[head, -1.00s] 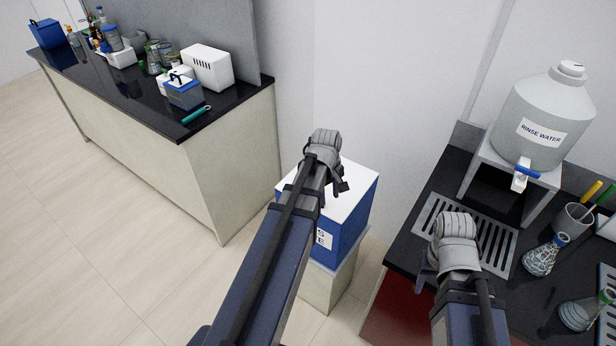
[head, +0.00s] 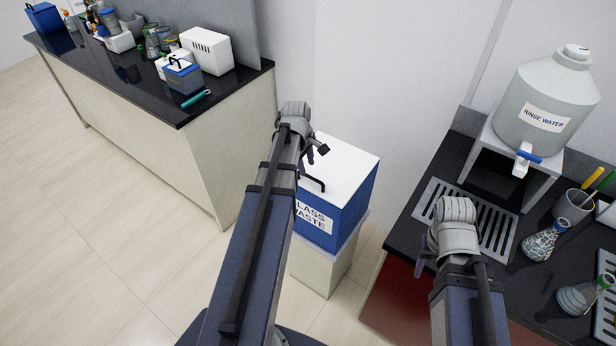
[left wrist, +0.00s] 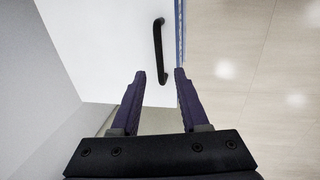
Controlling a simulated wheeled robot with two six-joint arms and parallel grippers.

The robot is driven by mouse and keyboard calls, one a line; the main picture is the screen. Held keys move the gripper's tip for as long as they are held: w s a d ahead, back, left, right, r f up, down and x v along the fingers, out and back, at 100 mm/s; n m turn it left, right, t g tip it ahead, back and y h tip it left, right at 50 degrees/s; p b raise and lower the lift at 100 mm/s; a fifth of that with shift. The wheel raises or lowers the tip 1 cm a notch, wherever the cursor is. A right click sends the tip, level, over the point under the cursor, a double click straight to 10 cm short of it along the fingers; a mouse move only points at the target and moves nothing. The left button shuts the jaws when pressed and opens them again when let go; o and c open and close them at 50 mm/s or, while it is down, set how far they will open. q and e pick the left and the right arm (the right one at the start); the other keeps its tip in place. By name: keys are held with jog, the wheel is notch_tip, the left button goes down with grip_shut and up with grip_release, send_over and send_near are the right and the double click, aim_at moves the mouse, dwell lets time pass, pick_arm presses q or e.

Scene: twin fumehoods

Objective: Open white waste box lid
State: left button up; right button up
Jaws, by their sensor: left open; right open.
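The waste box (head: 336,222) is blue with a white lid (head: 345,166) and a label partly reading glass waste. It stands on a pale pedestal in the head view, and its lid lies flat and shut. A black bar handle (head: 315,183) is on the lid near its front edge, partly behind my left arm. My left gripper (left wrist: 159,74) is open and empty above the lid's left side. In the left wrist view the handle (left wrist: 159,48) lies just beyond and between the fingertips, apparently untouched. My right gripper (head: 424,243) is over the right counter, its fingers mostly hidden.
The right dark counter (head: 412,232) holds a rinse water jug (head: 543,112) on a stand, flasks (head: 545,242) and a cup with pens. The left black bench (head: 150,92) holds bottles and boxes. Walls stand behind the box; open floor is at left.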

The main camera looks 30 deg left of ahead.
aim_at(309, 176)
pick_arm(q)
jog(key=f+b, duration=0.2)
jog(key=w+f+b, duration=0.1)
jog(key=f, duration=0.1)
jog(key=shift+f+b, duration=0.35)
jog(key=shift+r, duration=0.1)
grip_shut()
dwell(1.1)
